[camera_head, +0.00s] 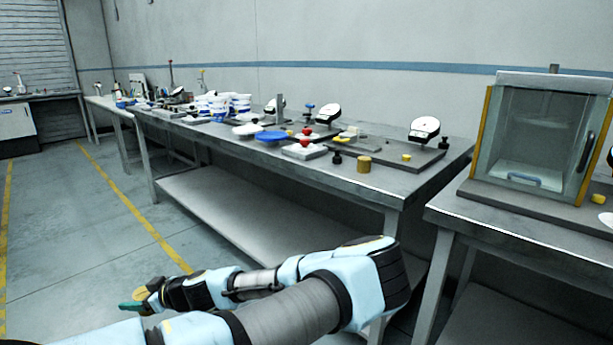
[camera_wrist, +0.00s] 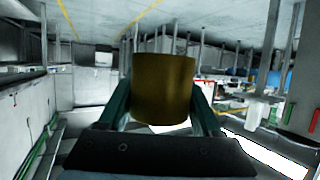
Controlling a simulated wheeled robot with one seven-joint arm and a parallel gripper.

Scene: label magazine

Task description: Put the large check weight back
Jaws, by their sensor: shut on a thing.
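My gripper (camera_wrist: 162,112) is shut on a brass cylinder (camera_wrist: 163,88), which looks like a check weight. The cylinder sits between the two teal fingers in the wrist view. In the head view my gripper (camera_head: 140,300) is low at the lower left, out over the floor and away from the benches. The held cylinder is hardly visible there. Another brass cylinder (camera_head: 364,163) stands near the front right edge of the middle bench. A smaller yellow piece (camera_head: 406,157) lies on a dark plate to its right. Which one is the large weight cannot be told by size.
The middle bench (camera_head: 400,189) carries white-faced devices (camera_head: 425,128), a blue disc (camera_head: 272,137), a red knob (camera_head: 305,141) and a black knob (camera_head: 337,157). A glass-fronted cabinet (camera_head: 535,135) stands on the right bench. The floor at left (camera_head: 75,240) is clear.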

